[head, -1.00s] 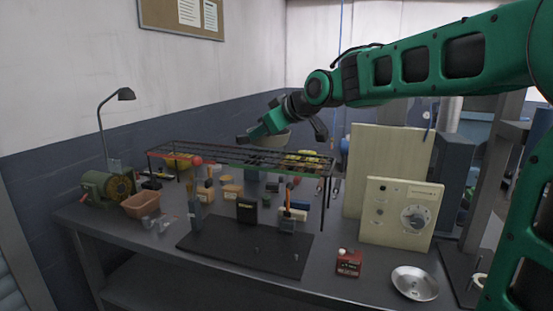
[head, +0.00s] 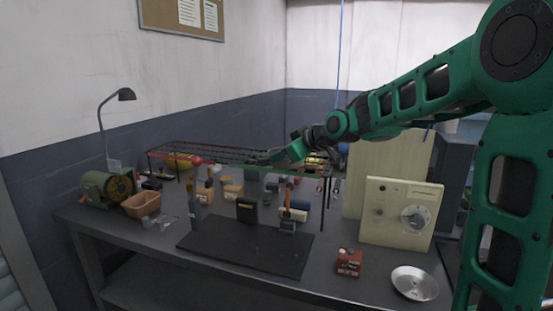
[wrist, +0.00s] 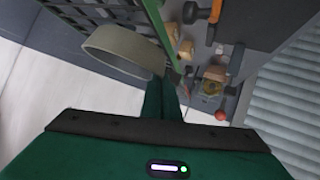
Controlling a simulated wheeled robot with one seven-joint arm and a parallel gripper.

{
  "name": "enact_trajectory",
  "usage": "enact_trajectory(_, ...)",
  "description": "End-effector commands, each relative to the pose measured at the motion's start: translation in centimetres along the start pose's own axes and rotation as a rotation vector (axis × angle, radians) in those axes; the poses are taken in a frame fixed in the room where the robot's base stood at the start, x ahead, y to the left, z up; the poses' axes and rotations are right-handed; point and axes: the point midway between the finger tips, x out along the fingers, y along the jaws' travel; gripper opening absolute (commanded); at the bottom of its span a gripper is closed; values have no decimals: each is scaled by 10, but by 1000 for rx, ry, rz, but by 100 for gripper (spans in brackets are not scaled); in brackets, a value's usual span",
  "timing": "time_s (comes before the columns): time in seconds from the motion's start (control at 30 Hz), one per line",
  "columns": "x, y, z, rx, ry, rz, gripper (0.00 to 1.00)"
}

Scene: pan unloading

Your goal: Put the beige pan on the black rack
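The beige pan (wrist: 118,52) shows in the wrist view as a shallow round thing with a pale rim wall, just beyond my fingertips. My gripper (wrist: 162,82) has its green fingers close together, with the pan's near edge at their tips, so it looks shut on the pan. The black rack (head: 212,152) is a long wire shelf on thin legs above the workbench. In the head view my gripper (head: 274,157) is low at the rack's right part, and I cannot make out the pan there. In the wrist view the rack's mesh (wrist: 92,12) lies behind the pan; contact is unclear.
A red ball (head: 196,161) is by the rack's front edge. Small boxes and tools stand under the rack. A cream control box (head: 400,212), a red box (head: 348,262) and a metal dish (head: 415,283) are to the right. A lamp (head: 126,95) stands at the left.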

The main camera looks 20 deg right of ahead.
Motion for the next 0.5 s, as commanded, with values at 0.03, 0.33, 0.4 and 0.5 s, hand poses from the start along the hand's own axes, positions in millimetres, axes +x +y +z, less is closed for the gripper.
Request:
enact_trajectory(0.03, 0, 0, -1, -1, 2, 1, 0)
enact_trajectory(0.33, 1, 0, 0, 0, 0, 0, 21)
enact_trajectory(0.4, 1, -1, 0, -1, 0, 0, 21)
enact_trajectory(0.5, 1, -1, 0, -1, 0, -1, 21)
